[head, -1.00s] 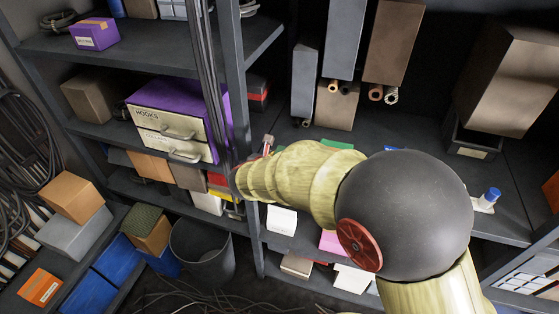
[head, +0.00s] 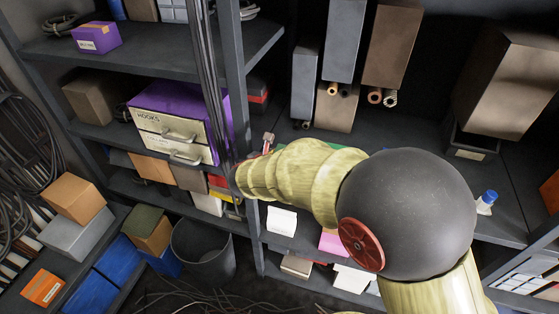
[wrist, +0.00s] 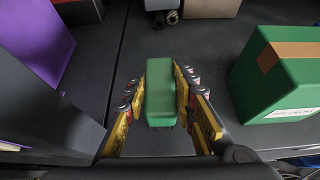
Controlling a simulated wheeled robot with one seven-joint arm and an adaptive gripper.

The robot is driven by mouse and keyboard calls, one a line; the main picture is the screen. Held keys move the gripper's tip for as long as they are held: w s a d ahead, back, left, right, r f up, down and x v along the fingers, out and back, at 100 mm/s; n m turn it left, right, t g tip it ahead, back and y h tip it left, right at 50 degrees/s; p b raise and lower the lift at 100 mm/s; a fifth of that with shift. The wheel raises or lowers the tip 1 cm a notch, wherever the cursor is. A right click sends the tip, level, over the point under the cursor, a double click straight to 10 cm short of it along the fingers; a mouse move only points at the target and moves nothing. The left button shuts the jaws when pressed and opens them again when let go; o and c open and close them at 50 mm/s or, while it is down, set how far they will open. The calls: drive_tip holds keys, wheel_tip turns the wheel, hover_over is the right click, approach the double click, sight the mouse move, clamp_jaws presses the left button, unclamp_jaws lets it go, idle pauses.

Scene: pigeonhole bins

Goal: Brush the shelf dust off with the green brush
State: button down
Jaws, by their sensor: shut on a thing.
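In the wrist view, the green brush (wrist: 160,92) is a rounded green block between my gripper's (wrist: 163,100) two yellow-padded fingers. The fingers are shut on its sides. It is over the dark shelf board (wrist: 105,70); I cannot tell whether it touches the board. No dust can be made out on the board. In the head view, my arm hides the brush and most of my gripper, and only a small part shows beside the upright.
A green taped box (wrist: 285,80) stands close to the right of the brush. A purple thing (wrist: 35,45) and a dark upright are at left. Pipe ends (wrist: 165,17) and a brown box (wrist: 210,7) lie ahead. The head view shows purple-sided drawers (head: 172,133) left and a blue-capped bottle (head: 488,200) right.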

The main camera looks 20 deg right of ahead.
drive_tip(key=shift+r+p, duration=1.55)
drive_tip(key=shift+r, duration=0.6)
drive_tip(key=shift+f, duration=0.1)
drive_tip(key=shift+w+a+f+n+t+y, duration=0.1)
drive_tip(key=shift+w+f+n+t+y, duration=0.15)
drive_tip(key=shift+n+t+y, duration=0.2)
drive_tip(key=shift+a+f+n+y, duration=0.15)
drive_tip(key=shift+f+n+y, duration=0.15)
drive_tip(key=shift+n, duration=0.15)
drive_tip(key=shift+s+a+f+n+t+y, duration=0.25)
drive_tip(key=shift+a+f+n+y, duration=0.2)
drive_tip(key=shift+f, duration=0.25)
drive_tip(key=shift+s+a+f+n+t+y, duration=0.1)
drive_tip(key=shift+s+a+f+n+y, duration=0.1)
drive_tip(key=shift+a+f+n+y, duration=0.3)
drive_tip(key=shift+d+f, duration=0.15)
